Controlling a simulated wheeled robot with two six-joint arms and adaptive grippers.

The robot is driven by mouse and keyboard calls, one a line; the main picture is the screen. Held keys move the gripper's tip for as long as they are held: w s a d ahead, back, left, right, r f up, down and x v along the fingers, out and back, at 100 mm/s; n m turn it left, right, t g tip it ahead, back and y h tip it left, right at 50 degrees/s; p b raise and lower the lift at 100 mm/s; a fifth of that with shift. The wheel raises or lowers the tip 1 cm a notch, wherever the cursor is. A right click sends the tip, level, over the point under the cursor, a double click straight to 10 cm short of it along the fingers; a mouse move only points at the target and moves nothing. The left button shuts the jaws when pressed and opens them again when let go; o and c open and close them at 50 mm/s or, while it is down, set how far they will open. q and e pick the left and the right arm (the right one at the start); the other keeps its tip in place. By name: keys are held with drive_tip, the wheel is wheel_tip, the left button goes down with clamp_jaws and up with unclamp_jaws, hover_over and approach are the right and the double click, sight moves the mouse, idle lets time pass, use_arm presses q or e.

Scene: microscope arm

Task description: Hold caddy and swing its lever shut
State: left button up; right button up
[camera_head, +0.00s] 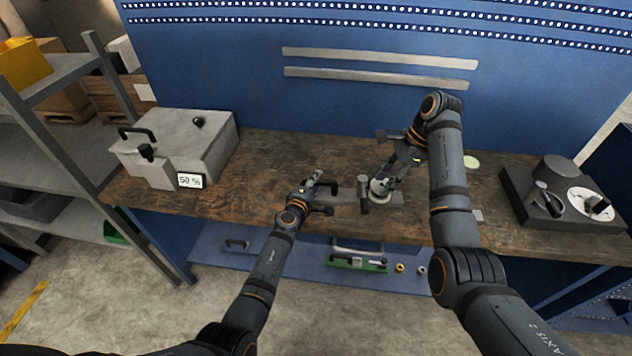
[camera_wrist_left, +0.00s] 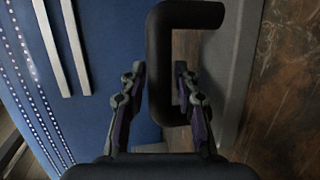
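The grey caddy (camera_head: 347,195) lies low on the middle of the wooden bench, with a black handle at its left end. An upright grey post with a dark top, possibly the lever (camera_head: 364,188), stands beside a pale round part (camera_head: 382,192). My left gripper (camera_head: 315,183) is at the handle. In the left wrist view the black handle (camera_wrist_left: 160,70) passes between its two separated fingers (camera_wrist_left: 160,85), with gaps beside the bar. My right gripper (camera_head: 388,176) points down above the round part; its fingers are small, and I cannot tell whether they touch anything.
A grey box (camera_head: 185,145) with a percent display stands at the bench's left. A dark device (camera_head: 560,200) with a white dial is at the right. A blue pegboard wall (camera_head: 250,70) rises behind. A lower shelf (camera_head: 300,252) holds small parts.

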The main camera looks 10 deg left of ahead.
use_arm(q)
clamp_jaws()
use_arm(e)
drive_tip(key=shift+c, duration=0.2)
